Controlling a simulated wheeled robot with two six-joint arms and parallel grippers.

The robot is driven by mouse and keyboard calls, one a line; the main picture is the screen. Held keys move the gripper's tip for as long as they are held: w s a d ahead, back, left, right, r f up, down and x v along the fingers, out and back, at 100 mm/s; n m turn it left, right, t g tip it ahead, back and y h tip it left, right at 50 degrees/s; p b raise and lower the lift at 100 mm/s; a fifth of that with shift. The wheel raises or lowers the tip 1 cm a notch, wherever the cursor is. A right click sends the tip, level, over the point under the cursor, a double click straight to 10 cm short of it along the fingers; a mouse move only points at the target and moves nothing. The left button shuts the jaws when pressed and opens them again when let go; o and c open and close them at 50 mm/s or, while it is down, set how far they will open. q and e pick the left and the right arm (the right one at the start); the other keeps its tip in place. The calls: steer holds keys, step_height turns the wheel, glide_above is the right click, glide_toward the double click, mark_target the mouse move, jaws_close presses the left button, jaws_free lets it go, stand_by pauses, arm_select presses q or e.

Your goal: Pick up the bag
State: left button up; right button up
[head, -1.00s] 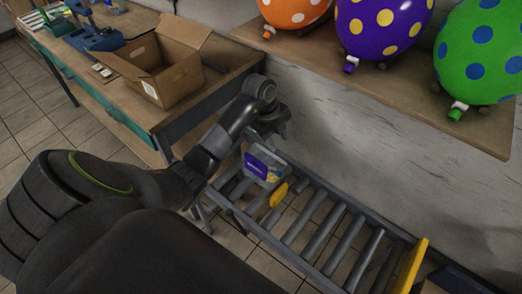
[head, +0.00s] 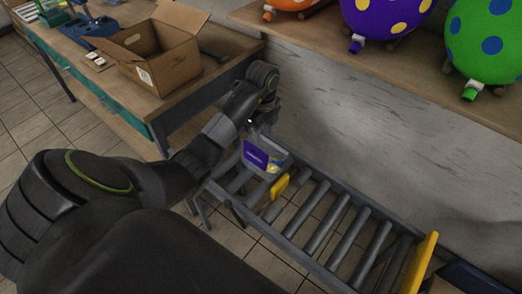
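The bag (head: 265,157) is a small pouch with a purple label and a clear, greyish part. It stands at the far end of the roller conveyor (head: 318,215), behind a yellow block. My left gripper (head: 264,126) is right at the top of the bag, pointing down at it. The dark wrist hides most of the fingers, so I cannot tell whether they are open or shut on the bag. My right gripper is not in view.
A workbench (head: 215,85) with an open cardboard box (head: 160,60) stands at the left. A wooden shelf (head: 420,75) holds orange, purple (head: 385,14) and green (head: 488,40) balloons above. A yellow stop (head: 420,262) closes the conveyor's near end.

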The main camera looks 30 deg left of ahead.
mark_target(262, 152)
arm_select(q)
step_height(262, 152, down, 6)
steer(key=b, duration=0.5)
steer(key=shift+r, duration=0.1)
steer(key=shift+s+f, duration=0.1)
steer(key=shift+f, duration=0.35)
steer(key=shift+s+d+f+b, duration=0.1)
steer(key=shift+s+f+b, duration=0.05)
steer(key=shift+f+b, duration=0.5)
steer(key=shift+s+f+p, duration=0.15)
steer(key=shift+f+p, duration=0.4)
steer(key=shift+f, duration=0.9)
jaws_close()
